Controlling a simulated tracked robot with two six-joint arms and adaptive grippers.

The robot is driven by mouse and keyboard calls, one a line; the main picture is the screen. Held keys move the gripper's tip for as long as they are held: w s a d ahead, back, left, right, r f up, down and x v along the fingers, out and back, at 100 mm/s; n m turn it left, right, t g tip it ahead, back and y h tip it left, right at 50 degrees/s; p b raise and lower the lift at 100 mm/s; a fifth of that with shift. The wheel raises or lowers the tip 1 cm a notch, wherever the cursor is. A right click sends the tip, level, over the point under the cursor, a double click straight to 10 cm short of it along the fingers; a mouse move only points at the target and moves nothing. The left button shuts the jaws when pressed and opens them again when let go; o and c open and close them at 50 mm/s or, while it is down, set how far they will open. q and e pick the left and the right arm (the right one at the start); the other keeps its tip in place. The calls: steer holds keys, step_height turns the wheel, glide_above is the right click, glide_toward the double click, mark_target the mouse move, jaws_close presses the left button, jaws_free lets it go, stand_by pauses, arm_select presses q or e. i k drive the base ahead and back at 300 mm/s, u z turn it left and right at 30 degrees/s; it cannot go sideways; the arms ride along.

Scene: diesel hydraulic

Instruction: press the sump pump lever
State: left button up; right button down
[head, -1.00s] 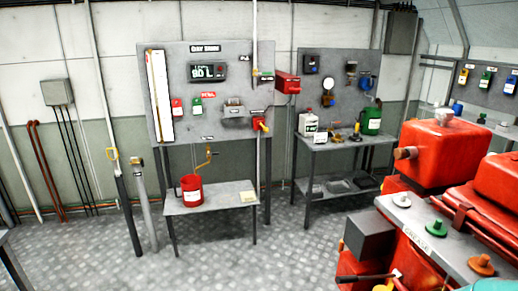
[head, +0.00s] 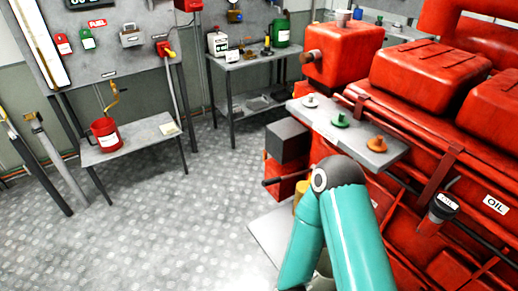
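A dark rod-like lever (head: 274,183) sticks out to the left from the red engine's lower side, below a grey box. No label on it is readable, so I cannot tell for sure that it is the sump pump lever. A yellow part (head: 300,200) shows beside it, partly hidden behind my teal arm. That arm rises from the bottom of the head view and bends at a dark elbow in front of the engine. Neither of my grippers is in view.
The red engine (head: 340,55) fills the right side, with a grey shelf (head: 375,158) carrying several coloured caps. A grey box (head: 288,140) juts out left of it. A small table (head: 150,140) with a red can (head: 105,135) stands left. The chequered floor between is clear.

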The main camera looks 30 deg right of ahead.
mark_target(290, 176)
steer(key=u, duration=1.4)
steer(key=i, duration=0.1)
steer(key=z, duration=2.9)
steer(key=k, duration=0.9)
steer(key=z, duration=0.15)
steer(key=i, duration=0.9)
steer(key=z, duration=0.05)
